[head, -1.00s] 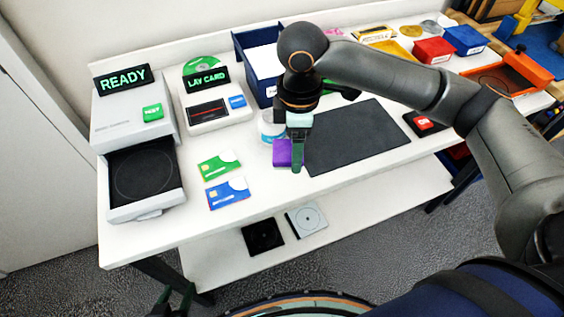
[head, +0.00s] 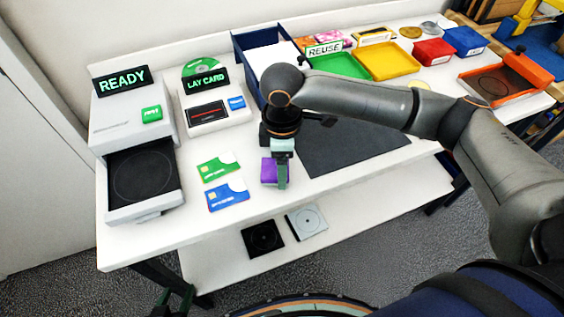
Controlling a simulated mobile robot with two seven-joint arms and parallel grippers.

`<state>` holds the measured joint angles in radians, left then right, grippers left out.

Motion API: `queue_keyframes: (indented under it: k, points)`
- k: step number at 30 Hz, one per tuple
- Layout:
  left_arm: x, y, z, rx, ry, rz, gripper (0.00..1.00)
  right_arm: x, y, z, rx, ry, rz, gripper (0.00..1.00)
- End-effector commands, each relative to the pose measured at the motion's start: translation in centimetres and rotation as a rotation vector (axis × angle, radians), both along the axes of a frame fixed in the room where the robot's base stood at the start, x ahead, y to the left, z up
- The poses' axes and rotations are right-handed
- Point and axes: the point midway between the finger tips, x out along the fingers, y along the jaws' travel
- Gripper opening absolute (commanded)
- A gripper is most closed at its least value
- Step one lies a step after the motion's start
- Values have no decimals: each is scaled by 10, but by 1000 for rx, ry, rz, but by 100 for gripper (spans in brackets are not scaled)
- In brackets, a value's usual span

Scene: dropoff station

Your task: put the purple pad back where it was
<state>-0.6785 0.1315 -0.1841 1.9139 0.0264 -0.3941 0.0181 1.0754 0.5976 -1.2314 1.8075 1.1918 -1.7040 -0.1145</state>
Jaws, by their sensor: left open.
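The purple pad (head: 267,172) is in the head view, in front of the dark grey mat's left edge and right of two cards. My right gripper (head: 282,178) points down at it, one green finger crossing its front. The gripper appears shut on the pad; the far finger is hidden. I cannot tell whether the pad touches the table. My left gripper (head: 174,299) is low at the bottom left edge, open and empty, away from the table.
The dark mat (head: 350,140) is partly hidden under my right arm. A green card (head: 217,167) and blue card (head: 228,195) lie left of the pad. The READY machine's drawer (head: 143,178) stands open. A blue bin (head: 243,62), green tray (head: 340,66) and yellow tray (head: 388,62) stand behind.

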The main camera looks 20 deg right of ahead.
Motion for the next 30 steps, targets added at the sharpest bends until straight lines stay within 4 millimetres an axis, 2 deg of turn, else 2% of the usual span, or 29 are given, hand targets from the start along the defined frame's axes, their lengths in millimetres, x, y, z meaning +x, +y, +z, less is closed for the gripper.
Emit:
queue_keyframes:
  k: [1, 6, 15, 20, 30]
  points:
    - [0, 0, 0, 0, 0, 0, 56, 0, 0, 0, 0, 0, 0, 82]
    - [0, 0, 0, 0, 0, 0, 56, 0, 0, 0, 0, 0, 1, 100]
    - [0, 0, -2, 0, -1, 0, 56, 0, 0, 3, 1, -1, 1, 100]
    - [0, 0, 2, 0, 0, 0, 56, 1, 1, 26, 3, -4, 1, 100]
    - [0, 0, 9, 0, -1, 0, 56, 1, 1, 98, 3, -2, 2, 100]
